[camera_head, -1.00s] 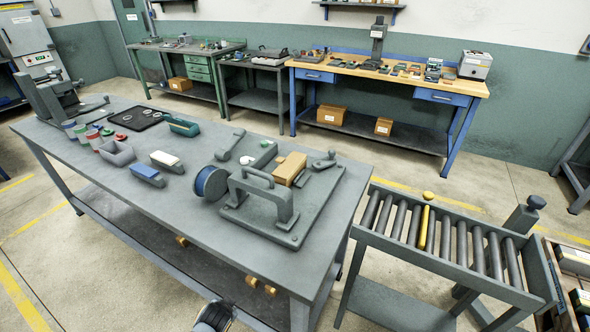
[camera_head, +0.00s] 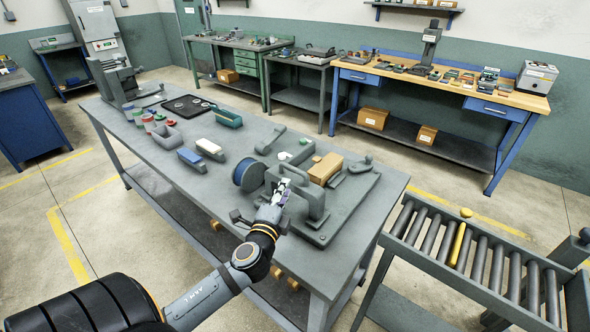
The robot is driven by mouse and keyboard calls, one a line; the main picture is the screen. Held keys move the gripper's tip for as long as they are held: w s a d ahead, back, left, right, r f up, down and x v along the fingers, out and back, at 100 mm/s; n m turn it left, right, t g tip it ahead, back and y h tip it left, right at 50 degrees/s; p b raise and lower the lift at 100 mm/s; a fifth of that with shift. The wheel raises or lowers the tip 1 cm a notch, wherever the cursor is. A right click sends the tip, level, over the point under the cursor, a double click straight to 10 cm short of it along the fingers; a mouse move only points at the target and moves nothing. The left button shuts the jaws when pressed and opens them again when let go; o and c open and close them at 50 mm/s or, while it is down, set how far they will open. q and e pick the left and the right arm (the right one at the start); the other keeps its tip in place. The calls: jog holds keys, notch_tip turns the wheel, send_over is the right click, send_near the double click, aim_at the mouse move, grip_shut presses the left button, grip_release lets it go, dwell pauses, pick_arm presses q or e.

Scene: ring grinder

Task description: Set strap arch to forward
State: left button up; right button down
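The grey strap arch (camera_head: 317,203) stands on a flat grey base plate (camera_head: 345,213) at the right end of the workbench. My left gripper (camera_head: 283,187) reaches in from the lower left and overlaps the near left part of the arch, hiding some of it. I cannot tell whether its fingers touch the arch, or whether they are open or shut. A tan block (camera_head: 325,168) sits on the plate behind the arch. A blue-faced round wheel (camera_head: 248,175) stands left of the arch. My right gripper is not in view.
The grey workbench (camera_head: 225,200) also holds a blue block (camera_head: 190,157), a white-topped block (camera_head: 210,147), a teal tray (camera_head: 228,118), and several cans at its left. A roller conveyor (camera_head: 480,255) stands to the right. The bench's front edge lies under my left arm.

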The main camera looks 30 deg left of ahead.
aim_at(293, 171)
pick_arm(q)
jog(key=p+x, duration=0.2)
jog(key=x, duration=0.7)
jog(key=shift+w+a+p, duration=0.1)
jog(key=shift+p, duration=0.2)
jog(key=shift+w+a+f, duration=0.1)
jog(key=shift+w+a, duration=0.1)
jog(key=shift+w, duration=0.35)
grip_shut()
